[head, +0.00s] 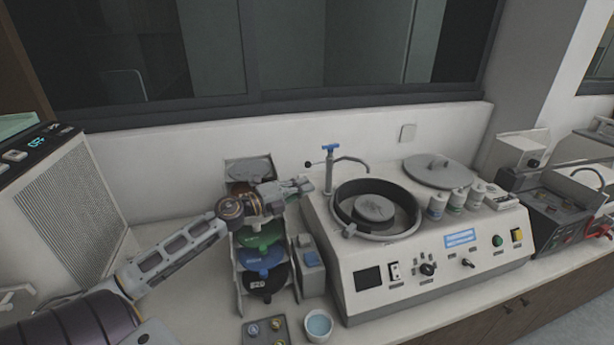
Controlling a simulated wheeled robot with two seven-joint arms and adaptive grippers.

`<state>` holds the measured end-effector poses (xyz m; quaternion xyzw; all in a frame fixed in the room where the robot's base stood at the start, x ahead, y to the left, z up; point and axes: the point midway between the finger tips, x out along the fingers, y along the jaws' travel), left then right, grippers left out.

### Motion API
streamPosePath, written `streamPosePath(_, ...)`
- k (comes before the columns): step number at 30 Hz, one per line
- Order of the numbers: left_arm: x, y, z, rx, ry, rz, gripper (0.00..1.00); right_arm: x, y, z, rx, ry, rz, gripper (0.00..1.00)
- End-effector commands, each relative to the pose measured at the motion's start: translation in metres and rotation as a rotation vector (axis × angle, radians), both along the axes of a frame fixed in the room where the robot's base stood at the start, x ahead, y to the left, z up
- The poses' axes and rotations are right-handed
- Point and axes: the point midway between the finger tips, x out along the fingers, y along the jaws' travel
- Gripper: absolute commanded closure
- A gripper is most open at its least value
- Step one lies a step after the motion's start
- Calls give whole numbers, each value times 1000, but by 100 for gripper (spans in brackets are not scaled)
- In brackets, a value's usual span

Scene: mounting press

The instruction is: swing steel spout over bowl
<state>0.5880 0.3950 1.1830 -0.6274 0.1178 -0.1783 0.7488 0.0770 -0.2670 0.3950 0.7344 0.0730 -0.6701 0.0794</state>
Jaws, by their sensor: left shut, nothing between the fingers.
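The steel spout (350,160) stands on a post with a blue handle (331,148) at the back left of the machine. It arches to the right, and its tip shows just above the back rim of the bowl in the picture; I cannot tell how far over the bowl it reaches. A black knob sticks out left of the post. The dark round bowl (345,195) is set in the machine top, with a grey disc inside. My left gripper (308,185) is shut and empty, just left of the spout's post, apparently apart from it. My right gripper is out of view.
A rack of coloured discs (262,257) stands below my left gripper. A grey lid (438,170) and several small bottles (437,206) sit right of the bowl. A white cup (318,325) stands in front. A vented unit (65,205) is at far left.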

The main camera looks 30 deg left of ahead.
Motion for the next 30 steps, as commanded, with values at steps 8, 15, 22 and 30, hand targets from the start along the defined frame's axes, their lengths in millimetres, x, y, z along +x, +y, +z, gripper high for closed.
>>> streamPosePath(8,15,-7,1,1,-1,0,100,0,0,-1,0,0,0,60)
streamPosePath(15,27,-11,2,3,-1,0,100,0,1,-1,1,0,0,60)
streamPosePath(22,37,3,3,2,-2,2,100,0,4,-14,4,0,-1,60)
streamPosePath(30,46,15,6,3,-1,0,100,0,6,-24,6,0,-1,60)
